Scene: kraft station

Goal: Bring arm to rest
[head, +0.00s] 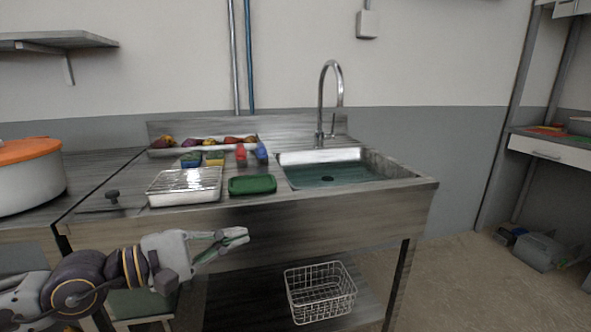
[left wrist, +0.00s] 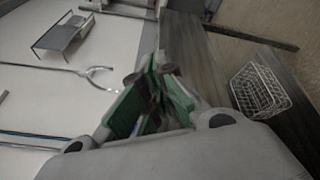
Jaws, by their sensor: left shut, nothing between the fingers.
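My left gripper (head: 240,236) reaches in from the left in the head view, in front of the counter's front edge and a little below the counter top. It is shut and empty. In the left wrist view, its green-padded fingers (left wrist: 150,80) come together with nothing between them. My right gripper is not in either view.
The steel counter (head: 330,222) holds a sink (head: 330,174), a wire-topped tray (head: 185,187), a green tray (head: 252,185) and a row of food items. A wire basket (head: 320,292) stands on the lower shelf. A large pot (head: 28,185) stands at left.

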